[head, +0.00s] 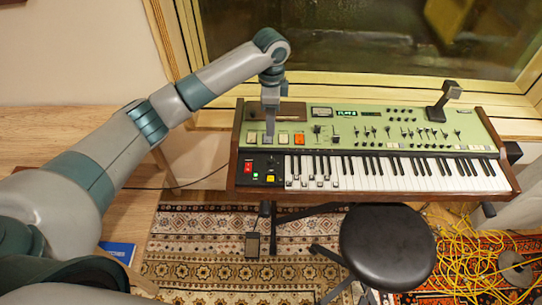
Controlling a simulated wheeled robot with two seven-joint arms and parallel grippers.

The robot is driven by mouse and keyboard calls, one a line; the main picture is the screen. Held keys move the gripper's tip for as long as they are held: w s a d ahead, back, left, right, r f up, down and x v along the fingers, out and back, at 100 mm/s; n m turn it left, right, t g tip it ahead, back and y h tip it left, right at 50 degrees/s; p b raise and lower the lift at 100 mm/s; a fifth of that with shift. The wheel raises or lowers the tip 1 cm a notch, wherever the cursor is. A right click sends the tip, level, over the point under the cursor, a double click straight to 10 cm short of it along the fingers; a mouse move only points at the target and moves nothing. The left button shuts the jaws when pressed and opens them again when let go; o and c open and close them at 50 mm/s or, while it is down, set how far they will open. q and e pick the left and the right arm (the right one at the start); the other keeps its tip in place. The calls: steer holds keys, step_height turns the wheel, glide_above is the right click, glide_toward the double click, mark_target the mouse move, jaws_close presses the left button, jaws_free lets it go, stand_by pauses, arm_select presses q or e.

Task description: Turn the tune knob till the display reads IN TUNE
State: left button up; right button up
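The synthesizer (470,140) has a green panel and stands across the middle of the head view. Its small dark display (347,113) shows short green characters, too small to read surely. My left gripper (269,137) points down at the left part of the panel, among square buttons. Its fingers look narrow and close together; I cannot tell whether they touch a control or hold anything. I cannot pick out the tune knob for certain; the gripper may hide it. Several small dark knobs (400,111) sit right of the display. My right gripper is not in view.
An orange button (284,138) is just right of my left gripper. A black stool (388,245) stands in front of the keys. Yellow cable (460,260) lies on the rug. A window is behind.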

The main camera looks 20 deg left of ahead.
arm_select(q)
steer(key=shift+f, duration=0.15)
steer(key=p, duration=0.4)
glide_toward(271, 159)
step_height(271, 159, down, 8)
steer(key=shift+s+f, duration=0.1)
steer(key=shift+f, duration=0.05)
stand_by(0.4)
jaws_close()
